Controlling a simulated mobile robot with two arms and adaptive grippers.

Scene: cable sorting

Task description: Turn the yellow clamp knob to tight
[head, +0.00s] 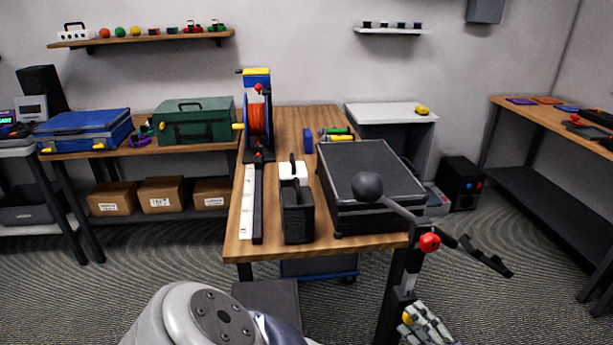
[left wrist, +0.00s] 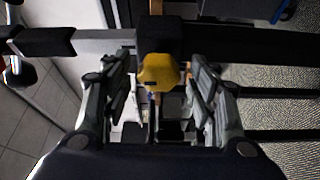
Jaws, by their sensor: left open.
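The yellow clamp knob (left wrist: 160,72) sits on a black block on a dark bar in the left wrist view. It is between the two fingers of my left gripper (left wrist: 160,80), with a gap on each side. The fingers are open. In the head view, my left gripper (head: 424,322) is low at the right of the wooden table's front leg, and a bit of the yellow knob (head: 407,318) shows beside its fingers. The knob's marking and turn position are too small to read. My right gripper is not in view.
A lever with a black ball (head: 367,186) and a red knob (head: 429,242) stick out at the front right corner of the wooden table (head: 275,240). A black case (head: 370,180) and an orange cable reel (head: 258,118) stand on it. Floor is open to the right.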

